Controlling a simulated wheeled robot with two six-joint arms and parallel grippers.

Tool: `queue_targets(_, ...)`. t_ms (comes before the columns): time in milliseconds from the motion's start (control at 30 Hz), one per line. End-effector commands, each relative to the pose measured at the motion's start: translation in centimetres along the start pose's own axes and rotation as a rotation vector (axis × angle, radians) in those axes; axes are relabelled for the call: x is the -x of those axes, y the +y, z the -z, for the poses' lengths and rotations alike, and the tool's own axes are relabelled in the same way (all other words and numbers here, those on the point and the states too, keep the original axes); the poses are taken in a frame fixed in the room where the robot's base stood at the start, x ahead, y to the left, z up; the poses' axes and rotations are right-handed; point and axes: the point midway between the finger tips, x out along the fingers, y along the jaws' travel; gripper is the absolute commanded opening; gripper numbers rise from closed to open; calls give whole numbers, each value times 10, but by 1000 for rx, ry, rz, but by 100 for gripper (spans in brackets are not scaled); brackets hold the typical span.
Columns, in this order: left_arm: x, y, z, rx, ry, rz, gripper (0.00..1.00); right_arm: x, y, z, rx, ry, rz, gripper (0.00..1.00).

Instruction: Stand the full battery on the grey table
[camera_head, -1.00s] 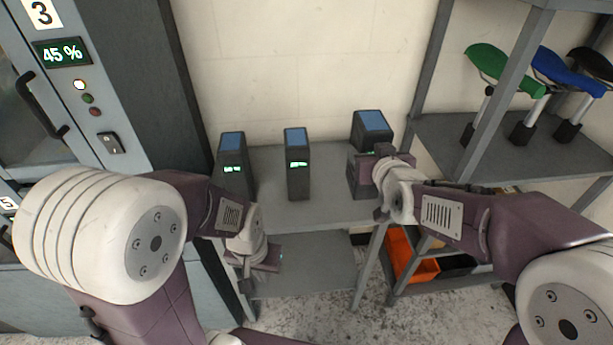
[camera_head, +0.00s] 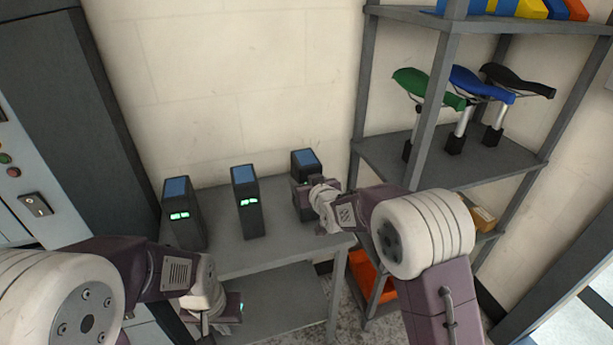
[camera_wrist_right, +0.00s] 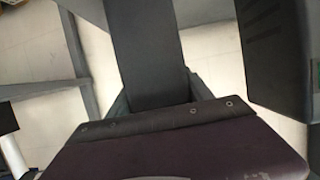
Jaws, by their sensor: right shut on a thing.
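The grey table (camera_head: 275,250) stands against the wall in the head view. Three dark batteries with blue tops are at it: a left battery (camera_head: 184,222), a middle battery (camera_head: 247,208) and a right battery (camera_head: 305,162). The left and middle ones stand upright with lit green displays. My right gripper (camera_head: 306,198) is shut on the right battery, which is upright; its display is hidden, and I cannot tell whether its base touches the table. The held battery (camera_wrist_right: 150,55) shows between the fingers in the right wrist view. My left gripper (camera_head: 228,312) hangs low before the table; its jaws are unclear.
A grey shelf rack (camera_head: 435,165) stands right of the table, with green, blue and black saddles on it. An orange bin (camera_head: 368,275) sits low on the rack. A tall cabinet (camera_head: 60,120) is at the left. The table's front strip looks clear.

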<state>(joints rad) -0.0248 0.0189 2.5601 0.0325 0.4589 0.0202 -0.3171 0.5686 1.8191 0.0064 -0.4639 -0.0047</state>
Motion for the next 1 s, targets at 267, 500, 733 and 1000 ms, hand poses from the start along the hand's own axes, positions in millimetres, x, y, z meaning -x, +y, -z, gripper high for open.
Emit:
queue_targets(267,-2,0,0,0,0,0,0,-4,0,-7,0,17,0,0)
queue_targets(500,-6,0,-1,0,0,0,0,-6,0,-11,0,16,0,0)
queue_targets(733,-5,0,0,0,0,0,0,-6,0,-15,0,4,0,81)
queue_targets(1000,-2,0,0,0,0,0,0,1,0,-11,0,4,0,81)
